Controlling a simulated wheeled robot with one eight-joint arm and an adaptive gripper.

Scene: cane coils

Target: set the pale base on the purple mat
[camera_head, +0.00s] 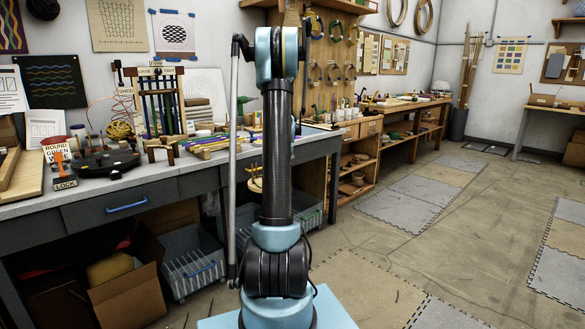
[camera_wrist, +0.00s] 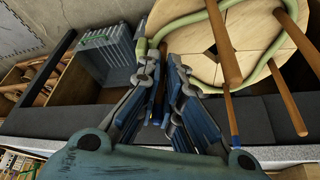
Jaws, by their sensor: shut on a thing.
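The pale base (camera_wrist: 258,28) is a round, light wooden disc with brown stakes standing from it and green cane wound among them. It fills the upper right of the wrist view. My gripper (camera_wrist: 165,62) is shut at its left rim; the exact contact is hidden by the fingers. In the head view a small part of the pale base (camera_head: 255,185) shows beside my arm, in front of the bench edge. My gripper is hidden behind my arm there. I cannot make out the purple mat clearly in either view.
The bench (camera_head: 150,192) is crowded on its left with a rack of rods (camera_head: 160,105), a black tool (camera_head: 107,163) and a small wooden stool (camera_head: 162,150). A grey crate (camera_head: 190,262) and a cardboard box (camera_head: 125,290) sit below.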

